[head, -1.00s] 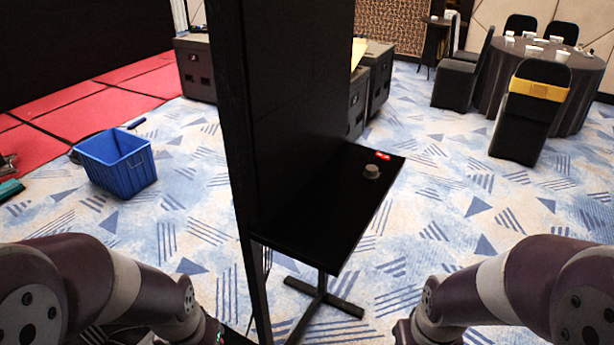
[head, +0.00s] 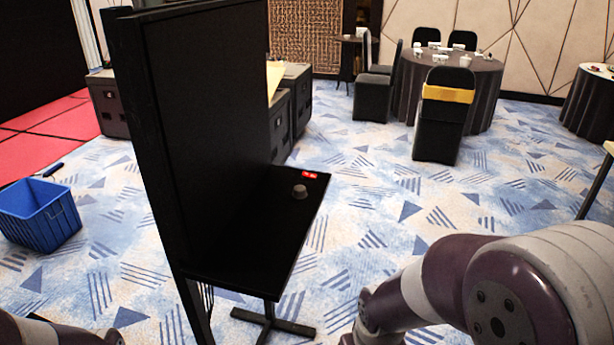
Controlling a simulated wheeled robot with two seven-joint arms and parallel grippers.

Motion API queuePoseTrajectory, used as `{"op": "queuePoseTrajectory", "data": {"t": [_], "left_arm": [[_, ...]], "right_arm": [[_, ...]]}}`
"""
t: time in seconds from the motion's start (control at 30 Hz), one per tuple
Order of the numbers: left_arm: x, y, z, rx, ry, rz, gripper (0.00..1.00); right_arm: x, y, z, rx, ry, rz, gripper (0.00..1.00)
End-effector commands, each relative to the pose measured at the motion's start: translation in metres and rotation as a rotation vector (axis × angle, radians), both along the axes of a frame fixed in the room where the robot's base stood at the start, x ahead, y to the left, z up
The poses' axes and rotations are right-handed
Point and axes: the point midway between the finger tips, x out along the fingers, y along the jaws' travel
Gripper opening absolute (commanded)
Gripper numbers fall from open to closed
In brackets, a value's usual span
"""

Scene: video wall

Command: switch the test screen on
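The test screen (head: 205,120) is a tall black panel seen nearly edge-on, left of centre in the head view. A black shelf (head: 255,255) sticks out from it on a stand with a crossed foot. On the shelf's far part are a small grey knob (head: 300,191) and a small red switch-like piece (head: 310,175) with a pale mark. The screen's face looks dark. My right arm comes in at the lower right, apart from the shelf, with its gripper out of the frame. Only a little of my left arm shows at the bottom left; its gripper is out of view.
A blue crate (head: 40,215) stands on the carpet at the left. Dark cases (head: 290,105) stand behind the screen. A round table (head: 445,85) with black chairs is at the back right. The carpet (head: 385,190) right of the shelf is clear.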

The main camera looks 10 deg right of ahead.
Motion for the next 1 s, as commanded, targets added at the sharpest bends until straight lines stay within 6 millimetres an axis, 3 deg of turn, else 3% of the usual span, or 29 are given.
{"op": "queuePoseTrajectory", "data": {"t": [0.33, 0.47, 1.0], "left_arm": [[0.0000, 0.0000, 0.0000, 0.000, 0.000, 0.000, 0.00], [0.0000, 0.0000, 0.0000, 0.000, 0.000, 0.000, 0.00], [0.0000, 0.0000, 0.0000, 0.000, 0.000, 0.000, 0.00]], "right_arm": [[0.0000, 0.0000, 0.0000, 0.000, 0.000, 0.000, 0.43], [0.0000, 0.0000, 0.0000, 0.000, 0.000, 0.000, 0.00], [0.0000, 0.0000, 0.0000, 0.000, 0.000, 0.000, 0.00]]}}
